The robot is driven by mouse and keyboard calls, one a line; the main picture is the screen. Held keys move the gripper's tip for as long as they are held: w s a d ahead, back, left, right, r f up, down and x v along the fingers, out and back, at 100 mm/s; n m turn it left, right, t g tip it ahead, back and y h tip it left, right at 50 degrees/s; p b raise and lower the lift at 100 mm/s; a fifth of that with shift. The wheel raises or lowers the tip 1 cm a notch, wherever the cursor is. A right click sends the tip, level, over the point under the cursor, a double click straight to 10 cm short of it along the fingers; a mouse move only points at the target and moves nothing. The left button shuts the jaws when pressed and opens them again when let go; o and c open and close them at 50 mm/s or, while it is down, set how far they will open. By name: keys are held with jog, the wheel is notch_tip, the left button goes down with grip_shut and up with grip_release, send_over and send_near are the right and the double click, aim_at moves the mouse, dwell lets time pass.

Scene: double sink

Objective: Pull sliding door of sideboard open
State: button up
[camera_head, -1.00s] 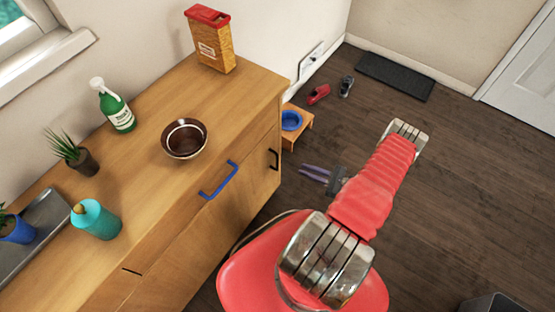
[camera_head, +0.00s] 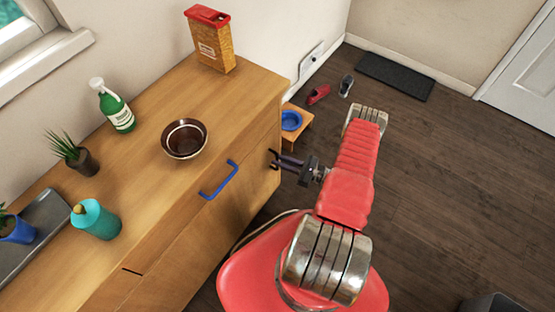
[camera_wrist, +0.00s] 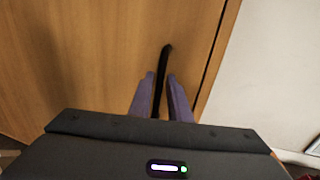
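The wooden sideboard (camera_head: 110,205) stands along the wall on the left. Its front door panel (camera_wrist: 95,60) fills the left of the wrist view. A black bar handle (camera_wrist: 166,52) is on that panel near its right edge; in the head view it is mostly hidden by my fingers. My gripper (camera_head: 279,160) is at the handle, its two purple fingers pointing at the front. In the wrist view, the fingers (camera_wrist: 160,78) stand apart, one on each side of the handle, with narrow gaps. Whether they touch it I cannot tell.
A blue handle (camera_head: 219,181) sticks out from the upper front. A bowl (camera_head: 184,139), green bottle (camera_head: 117,110), box (camera_head: 211,45) and teal container (camera_head: 96,220) stand on top. A small stand with a blue bowl (camera_head: 291,120) is beyond the sideboard.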

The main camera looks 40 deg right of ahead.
jog(key=shift+x, duration=0.85)
jog(key=shift+c, duration=0.7)
grip_shut()
jog(key=shift+d, duration=0.1)
